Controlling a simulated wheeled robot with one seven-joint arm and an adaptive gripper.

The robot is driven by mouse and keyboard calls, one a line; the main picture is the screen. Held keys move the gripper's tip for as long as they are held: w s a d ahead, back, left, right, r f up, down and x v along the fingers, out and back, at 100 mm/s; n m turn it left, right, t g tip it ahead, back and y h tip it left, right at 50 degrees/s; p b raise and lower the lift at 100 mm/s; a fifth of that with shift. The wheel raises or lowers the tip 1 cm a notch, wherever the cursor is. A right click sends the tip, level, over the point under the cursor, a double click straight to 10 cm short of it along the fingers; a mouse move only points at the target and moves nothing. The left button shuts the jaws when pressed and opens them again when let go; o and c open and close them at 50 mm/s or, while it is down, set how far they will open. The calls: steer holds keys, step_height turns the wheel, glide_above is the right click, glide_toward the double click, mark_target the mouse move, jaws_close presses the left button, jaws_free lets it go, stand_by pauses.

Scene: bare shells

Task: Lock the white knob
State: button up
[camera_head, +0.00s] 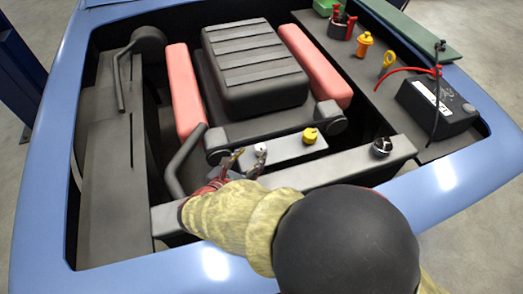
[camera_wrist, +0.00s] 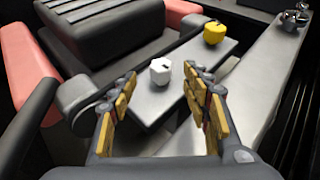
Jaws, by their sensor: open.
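The white knob (camera_head: 260,148) stands on a grey bar in the engine bay. In the wrist view the white knob (camera_wrist: 160,71) is a small faceted cap with a dark mark on top. My gripper (camera_head: 250,158) reaches over the front crossbar toward it. In the wrist view my gripper (camera_wrist: 159,82) is open and empty. Its two yellow-padded fingers are spread, one to each side of the knob in the picture. The knob shows near the fingertips; I cannot tell whether either finger touches it.
A yellow knob (camera_head: 310,136) stands on the same bar, to the right. A black-and-silver cap (camera_head: 381,147) sits on the front crossbar (camera_head: 330,165). A dark curved hose (camera_head: 184,160) is left of my gripper. A black battery (camera_head: 438,105) lies at right.

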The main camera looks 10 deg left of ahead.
mark_target(259, 149)
steer(key=b+x, duration=0.2)
steer(key=x, duration=0.5)
steer(key=shift+w+d+b, duration=0.1)
steer(key=shift+d+b, duration=0.05)
steer(key=shift+b, duration=0.2)
steer(key=shift+c, duration=0.4)
steer(key=c, duration=1.1)
